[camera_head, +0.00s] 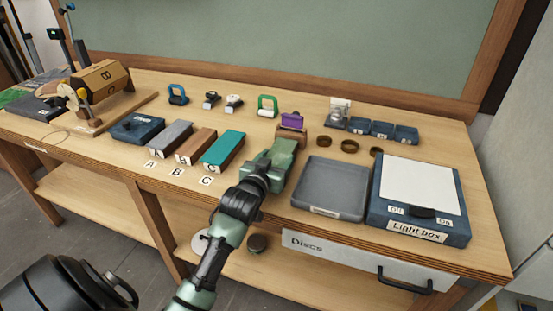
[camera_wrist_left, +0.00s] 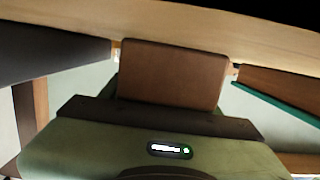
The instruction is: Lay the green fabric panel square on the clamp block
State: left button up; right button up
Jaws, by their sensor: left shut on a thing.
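My left gripper (camera_head: 275,157) is over the front middle of the bench, and its body hides its own fingertips. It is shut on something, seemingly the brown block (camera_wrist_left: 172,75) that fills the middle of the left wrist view. In the head view a brown block (camera_head: 291,138) with a purple piece (camera_head: 292,121) at its top shows just beyond the gripper. A flat green patch (camera_head: 12,96) at the far left edge may be the green fabric panel; its shape is cut off. I cannot tell for sure which thing is the clamp block. My right gripper is not in view.
A grey tray (camera_head: 315,207) and a light box (camera_head: 374,210) stand right of the gripper. Grey, brown and teal blocks (camera_head: 224,147) lie to its left. Small dark blue bins (camera_head: 381,129) and brown rings (camera_head: 349,146) are behind.

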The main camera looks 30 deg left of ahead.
pick_arm(q)
jog(key=shift+s+d+f, duration=0.1)
jog(key=shift+f, duration=0.65)
jog(key=o, duration=1.3)
jog(key=shift+f, duration=0.15)
jog(key=shift+o, duration=0.2)
jog(key=shift+r, duration=0.35)
jog(key=shift+s+r, duration=0.2)
jog(key=shift+s, duration=0.05)
jog(key=v, duration=0.7)
jog(key=r+v, duration=0.1)
jog(key=v, duration=0.3)
jog(key=shift+s, duration=0.15)
